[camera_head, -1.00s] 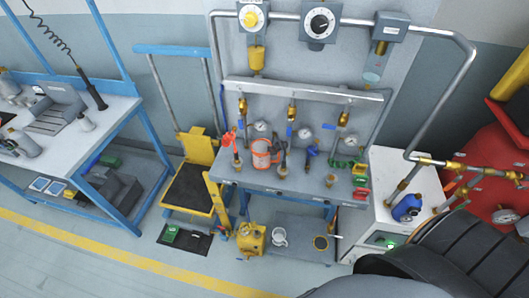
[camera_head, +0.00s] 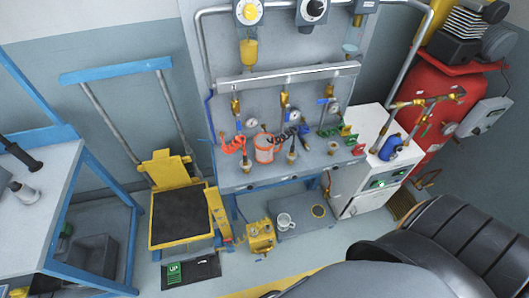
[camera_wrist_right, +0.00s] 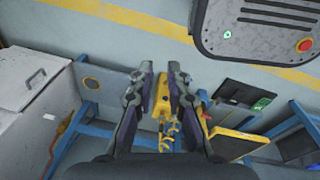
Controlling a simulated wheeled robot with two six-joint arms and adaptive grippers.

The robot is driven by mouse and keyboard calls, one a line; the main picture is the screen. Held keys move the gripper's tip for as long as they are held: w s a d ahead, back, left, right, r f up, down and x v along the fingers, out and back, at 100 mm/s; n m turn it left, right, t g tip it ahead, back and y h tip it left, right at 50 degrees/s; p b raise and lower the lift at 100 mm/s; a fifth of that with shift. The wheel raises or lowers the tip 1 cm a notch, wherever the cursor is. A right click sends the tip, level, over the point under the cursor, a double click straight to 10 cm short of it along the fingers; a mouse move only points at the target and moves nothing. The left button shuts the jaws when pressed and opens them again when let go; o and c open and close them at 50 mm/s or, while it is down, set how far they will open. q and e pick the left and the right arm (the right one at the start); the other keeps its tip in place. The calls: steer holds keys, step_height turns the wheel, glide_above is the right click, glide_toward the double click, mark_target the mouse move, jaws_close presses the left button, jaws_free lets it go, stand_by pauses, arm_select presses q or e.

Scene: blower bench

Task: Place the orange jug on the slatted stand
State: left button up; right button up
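The orange jug (camera_head: 264,150) stands on the grey bench of the blower panel in the head view, between a red coiled hose and a dark coiled hose. A small brown, slatted-looking thing (camera_head: 405,204) sits on the floor right of the white cabinet; it is partly hidden by my dark arm parts, and I cannot tell surely that it is the stand. In the right wrist view my right gripper (camera_wrist_right: 163,72) has its two fingers apart with nothing between them. It is away from the jug, which I cannot make out in that view. My left gripper is not in view.
The white cabinet (camera_head: 352,188) and red tank (camera_head: 436,105) stand right of the bench (camera_head: 235,181). A yellow cart (camera_head: 180,216) stands left of it. Pipes and gauges crowd the jug.

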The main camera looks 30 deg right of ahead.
steer(key=w+f+b, duration=0.2)
steer(key=w+b, duration=0.3)
steer(key=w, duration=0.3)
steer(key=m+t+h+b, duration=0.6)
steer(key=t+b, duration=0.9)
steer(key=b, duration=0.7)
glide_toward(281, 144)
steer(key=w, duration=0.1)
steer(key=w+d, duration=0.1)
steer(key=shift+w+d+n+h, duration=0.1)
steer(key=shift+w+n+h, duration=0.2)
steer(key=shift+w, duration=0.1)
steer(key=shift+w+d+r+p, duration=0.1)
steer(key=shift+w+r+p, duration=0.05)
steer(key=shift+w+p, duration=0.15)
steer(key=x, duration=0.4)
steer(key=shift+p, duration=0.3)
steer(key=shift+w, duration=0.25)
jaws_close()
